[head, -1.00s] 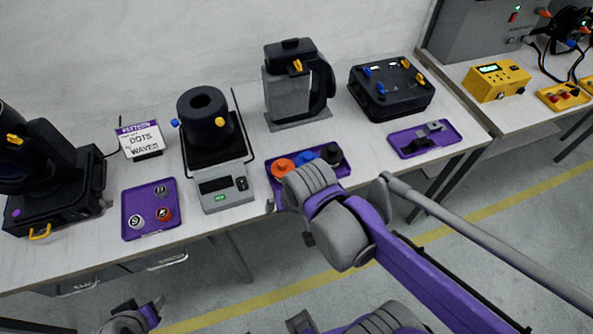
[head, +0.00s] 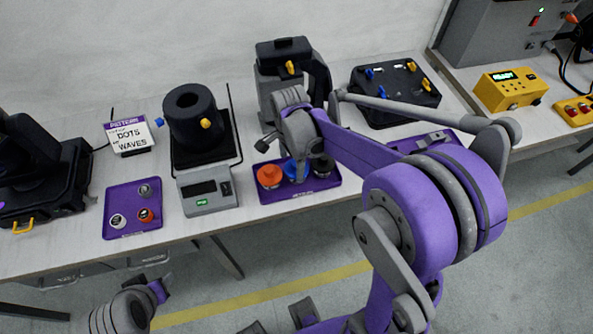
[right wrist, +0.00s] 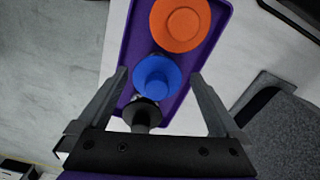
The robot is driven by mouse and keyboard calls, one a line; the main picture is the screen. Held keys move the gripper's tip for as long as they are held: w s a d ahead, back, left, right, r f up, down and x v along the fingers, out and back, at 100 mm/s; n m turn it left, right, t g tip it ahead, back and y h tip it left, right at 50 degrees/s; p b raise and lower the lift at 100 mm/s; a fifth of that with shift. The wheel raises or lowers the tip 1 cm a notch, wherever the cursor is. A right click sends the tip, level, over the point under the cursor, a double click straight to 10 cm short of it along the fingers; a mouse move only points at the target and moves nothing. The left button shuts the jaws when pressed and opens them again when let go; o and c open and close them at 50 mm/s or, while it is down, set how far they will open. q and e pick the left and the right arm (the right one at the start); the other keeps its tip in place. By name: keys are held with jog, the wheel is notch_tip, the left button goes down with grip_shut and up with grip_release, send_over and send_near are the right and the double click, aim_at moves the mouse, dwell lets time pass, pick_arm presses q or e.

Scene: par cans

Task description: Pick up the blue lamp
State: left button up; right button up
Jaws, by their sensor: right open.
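The blue lamp (head: 291,170) is a round blue piece in the purple tray (head: 268,194), between an orange lamp (head: 269,176) and a black lamp (head: 322,167). My right gripper (head: 300,172) is over the tray at the blue lamp and partly hides it. In the right wrist view the blue lamp (right wrist: 158,77) lies between the open fingers of my right gripper (right wrist: 160,76), with a gap on each side. The orange lamp (right wrist: 180,24) is beyond it and the black lamp (right wrist: 142,113) is nearer the palm. My left gripper (head: 160,289) is low at the left, in front of the table; its jaws are unclear.
Another purple tray (head: 117,211) with small round pieces is further left. A black case (head: 395,94) is at the back right.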

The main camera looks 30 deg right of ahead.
jog(key=shift+s+d+f, duration=0.1)
jog(key=shift+d+f, duration=0.1)
jog(key=shift+f, duration=0.7)
jog(key=shift+d+f, duration=0.25)
jog(key=shift+f, duration=0.65)
jog(key=shift+s+d+f, duration=0.1)
jog(key=shift+d+f, duration=0.1)
jog(key=shift+f, duration=0.7)
jog(key=c, duration=1.3)
